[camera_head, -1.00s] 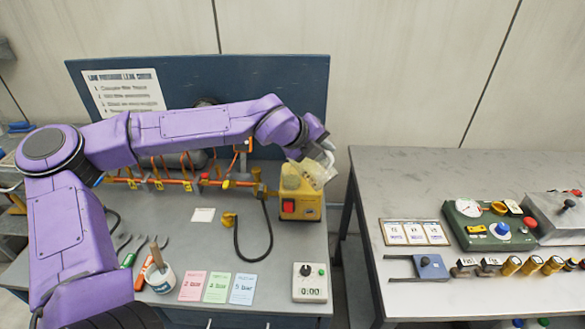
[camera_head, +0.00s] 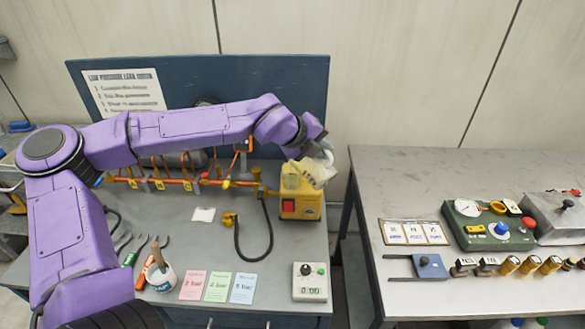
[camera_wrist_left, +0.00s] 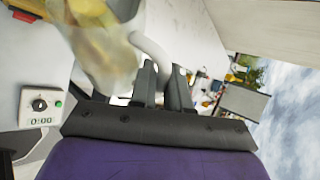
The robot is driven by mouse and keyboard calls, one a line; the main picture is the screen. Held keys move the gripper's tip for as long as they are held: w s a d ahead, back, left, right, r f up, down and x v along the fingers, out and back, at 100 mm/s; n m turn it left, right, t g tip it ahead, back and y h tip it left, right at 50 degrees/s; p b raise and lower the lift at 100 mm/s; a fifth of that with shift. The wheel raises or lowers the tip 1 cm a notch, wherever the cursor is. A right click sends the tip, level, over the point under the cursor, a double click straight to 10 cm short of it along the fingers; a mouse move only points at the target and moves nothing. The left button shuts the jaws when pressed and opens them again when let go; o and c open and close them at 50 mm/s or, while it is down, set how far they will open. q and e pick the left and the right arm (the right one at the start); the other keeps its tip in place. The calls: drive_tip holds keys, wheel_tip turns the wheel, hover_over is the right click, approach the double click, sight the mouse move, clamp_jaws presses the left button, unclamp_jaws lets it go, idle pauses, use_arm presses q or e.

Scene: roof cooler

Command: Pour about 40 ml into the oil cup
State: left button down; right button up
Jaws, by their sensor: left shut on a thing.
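A translucent jug (camera_head: 318,172) with a pale handle is held tilted over the yellow pump box (camera_head: 300,208) at the right end of the bench. My left gripper (camera_head: 326,152) is shut on the jug's handle, which shows in the left wrist view (camera_wrist_left: 152,47). The jug's blurred body (camera_wrist_left: 105,58) is there too. A clear, yellowish cup (camera_head: 290,179), seemingly the oil cup, stands on top of the box, just left of the jug and partly covered by it. I cannot make out a stream or the liquid level. My right gripper is not in view.
An orange pipe manifold (camera_head: 185,183) runs left of the box. A black hose (camera_head: 238,250) loops in front. A dial timer (camera_head: 310,281), coloured cards (camera_head: 216,287) and a brush pot (camera_head: 162,278) lie nearer. A second bench (camera_head: 365,185) stands right, across a gap.

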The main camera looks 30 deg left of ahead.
sight(327, 163)
use_arm(q)
drive_tip(key=shift+a+r+p, duration=0.2)
drive_tip(key=shift+a+p, duration=0.05)
drive_tip(key=shift+p, duration=0.25)
idle(0.8)
drive_tip(key=shift+m+y, duration=0.4)
drive_tip(key=shift+y, duration=0.2)
drive_tip(key=f+b, duration=0.1)
drive_tip(key=b, duration=0.1)
drive_tip(key=d+f+b, duration=0.1)
drive_tip(key=f+b, duration=0.2)
drive_tip(key=b, duration=0.2)
drive_tip(key=shift+s+d+f, duration=0.15)
drive_tip(key=shift+s+d, duration=0.1)
drive_tip(key=shift+d, duration=0.1)
drive_tip(key=shift+d+f+m+t+y+b, duration=0.1)
drive_tip(key=shift+d+m+t+y+b, duration=0.2)
drive_tip(key=shift+y+b, duration=0.35)
drive_tip(key=shift+w+d+r+p, duration=0.2)
drive_tip(key=shift+r+p, duration=0.1)
drive_tip(key=shift+r, duration=0.1)
drive_tip(key=shift+s+a+r, duration=0.15)
drive_tip(key=shift+s+a, duration=0.1)
drive_tip(key=shift+w+d, duration=0.15)
drive_tip(key=shift+d, duration=0.05)
drive_tip(key=shift+a, duration=0.15)
